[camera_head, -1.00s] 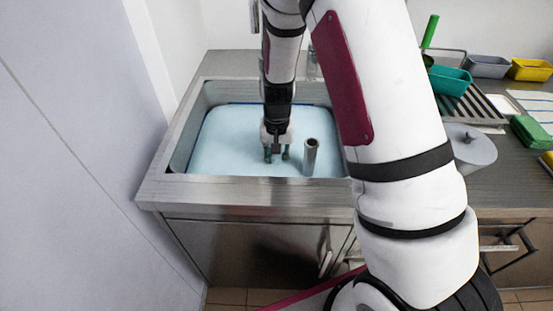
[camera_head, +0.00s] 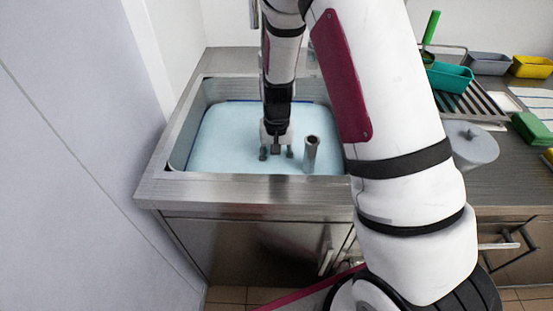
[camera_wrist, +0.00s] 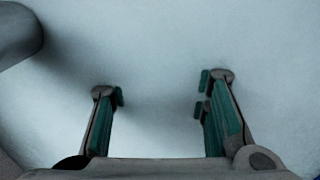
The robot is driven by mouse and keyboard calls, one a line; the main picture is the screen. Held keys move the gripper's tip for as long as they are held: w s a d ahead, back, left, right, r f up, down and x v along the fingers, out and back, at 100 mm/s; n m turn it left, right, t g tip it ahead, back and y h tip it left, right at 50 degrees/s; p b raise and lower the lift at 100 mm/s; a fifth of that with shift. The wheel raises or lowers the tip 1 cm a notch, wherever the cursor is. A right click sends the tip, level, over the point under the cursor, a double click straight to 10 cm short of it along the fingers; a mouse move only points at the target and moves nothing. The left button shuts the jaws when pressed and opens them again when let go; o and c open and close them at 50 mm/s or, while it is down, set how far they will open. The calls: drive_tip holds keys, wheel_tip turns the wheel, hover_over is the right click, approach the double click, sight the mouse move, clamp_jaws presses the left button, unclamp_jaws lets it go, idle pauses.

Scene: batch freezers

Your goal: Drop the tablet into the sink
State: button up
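The steel sink (camera_head: 250,186) holds pale blue, cloudy liquid (camera_head: 222,140). My gripper (camera_head: 277,154) points down inside the sink, over the liquid, left of an upright metal pipe (camera_head: 311,155). In the wrist view my gripper (camera_wrist: 160,95) has its green-padded fingers spread apart. Only the pale surface shows between them. I see no tablet in either view. Whether it lies under the cloudy liquid, I cannot tell.
A wall panel (camera_head: 70,150) stands close on the left. On the counter to the right are a grey lidded pot (camera_head: 471,147), a green block (camera_head: 529,129), a teal container (camera_head: 450,77), and grey (camera_head: 489,64) and yellow (camera_head: 531,67) trays. My arm covers the sink's right side.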

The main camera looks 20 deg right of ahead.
wheel_tip(320, 180, up, 12)
drive_tip(key=p, duration=0.1)
wheel_tip(320, 180, up, 9)
drive_tip(key=n, duration=0.1)
hover_over(277, 165)
drive_tip(key=s, duration=0.5)
drive_tip(key=s+r+n+t, duration=0.1)
drive_tip(key=s+r, duration=0.4)
drive_tip(key=s, duration=0.7)
drive_tip(key=s+r+n+t, duration=0.2)
drive_tip(key=s+r, duration=0.2)
drive_tip(key=s, duration=0.8)
drive_tip(key=shift+a+r+n, duration=0.25)
drive_tip(key=shift+r+n, duration=0.05)
drive_tip(key=shift+r, duration=0.05)
drive_tip(key=shift+r+p, duration=0.1)
drive_tip(key=shift+p, duration=0.2)
